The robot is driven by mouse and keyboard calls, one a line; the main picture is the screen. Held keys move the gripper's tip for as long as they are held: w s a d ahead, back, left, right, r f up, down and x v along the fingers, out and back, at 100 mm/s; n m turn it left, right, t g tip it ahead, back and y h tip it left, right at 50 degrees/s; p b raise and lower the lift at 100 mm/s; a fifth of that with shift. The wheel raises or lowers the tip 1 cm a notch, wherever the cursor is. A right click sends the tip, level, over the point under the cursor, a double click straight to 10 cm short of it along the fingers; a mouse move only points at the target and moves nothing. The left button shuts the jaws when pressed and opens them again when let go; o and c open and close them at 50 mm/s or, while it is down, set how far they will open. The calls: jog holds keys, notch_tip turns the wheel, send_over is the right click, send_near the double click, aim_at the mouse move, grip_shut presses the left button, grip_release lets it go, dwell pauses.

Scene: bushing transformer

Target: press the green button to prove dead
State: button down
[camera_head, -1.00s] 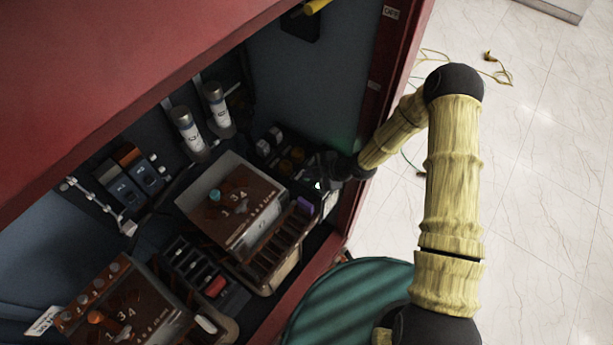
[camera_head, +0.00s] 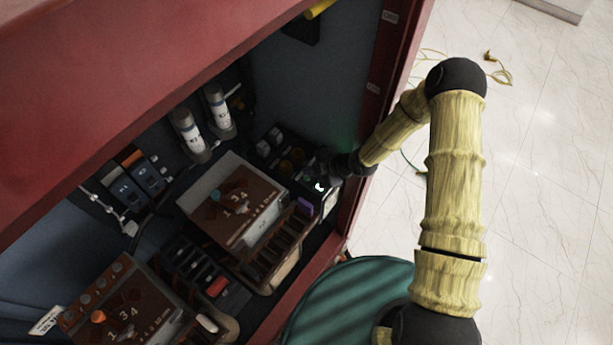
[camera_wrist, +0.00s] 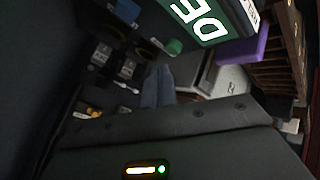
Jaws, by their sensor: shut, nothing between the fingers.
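A green button-like cap (camera_wrist: 173,46) shows in the wrist view, just beyond and slightly right of my fingertips. Next to it is a lit green panel with large white letters "DE" (camera_wrist: 205,25); the rest of the word is cut off. My gripper (camera_wrist: 158,82) is shut and empty, its two blue-grey fingers side by side below the cap. A gap seems to show between fingertips and cap, but I cannot be sure. In the head view my dark gripper (camera_head: 333,168) is inside the cabinet's right side, beside a small white glowing mark (camera_head: 319,187). The green cap cannot be made out there.
The red cabinet frame (camera_head: 367,130) stands close to my wrist on the right. A brown-faced unit (camera_head: 240,205) with a teal knob is left of my gripper, with a purple block (camera_head: 304,207) at its side. Two white-labelled cylinders (camera_head: 187,130) stand farther left.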

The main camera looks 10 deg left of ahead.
notch_tip(320, 180, up, 5)
jog(key=shift+f+p, duration=0.2)
jog(key=shift+p, duration=0.95)
jog(key=shift+d, duration=0.1)
